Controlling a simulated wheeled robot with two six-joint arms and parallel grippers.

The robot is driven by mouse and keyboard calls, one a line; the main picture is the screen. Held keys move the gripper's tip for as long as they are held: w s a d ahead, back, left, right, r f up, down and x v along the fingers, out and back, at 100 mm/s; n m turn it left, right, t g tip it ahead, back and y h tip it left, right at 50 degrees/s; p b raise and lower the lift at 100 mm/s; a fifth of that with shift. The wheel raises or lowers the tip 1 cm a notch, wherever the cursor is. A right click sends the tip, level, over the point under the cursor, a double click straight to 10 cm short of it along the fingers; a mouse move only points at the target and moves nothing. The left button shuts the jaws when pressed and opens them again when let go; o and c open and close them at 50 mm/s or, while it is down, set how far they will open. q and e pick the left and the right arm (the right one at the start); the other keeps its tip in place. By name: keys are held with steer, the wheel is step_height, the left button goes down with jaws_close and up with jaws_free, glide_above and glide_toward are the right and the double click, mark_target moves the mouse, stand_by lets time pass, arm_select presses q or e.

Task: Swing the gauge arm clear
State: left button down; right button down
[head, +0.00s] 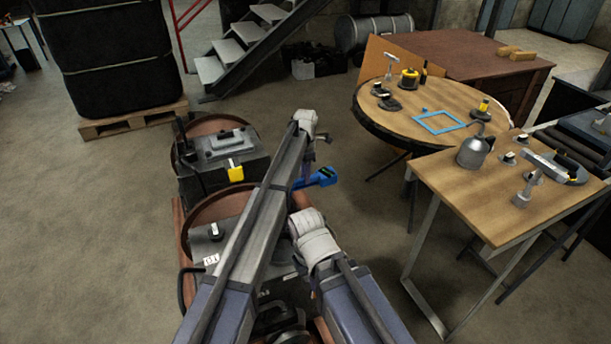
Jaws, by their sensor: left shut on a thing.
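A blue gauge arm (318,179) with a dark face on its upper side shows just right of my left forearm, above the right side of the engine (222,150). Its inner end is hidden behind my arm. My left gripper (301,181) is at that inner end, shut on the gauge arm; its fingers are mostly covered by my own forearm. My right wrist shows lower, over the near part of the engine, but the right gripper's fingers are hidden beneath it.
A round wooden table (400,122) with small tools and a blue frame (438,122) stands at the back right. A nearer workbench (470,200) holds an oil can (474,153) and several tools. Bare floor lies left of the engine and between it and the bench.

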arm_select(q)
steer(key=c, duration=0.7)
jaws_free()
steer(key=shift+r, duration=0.1)
step_height(320, 180, up, 8)
steer(key=p, duration=0.8)
steer(key=shift+f, duration=0.2)
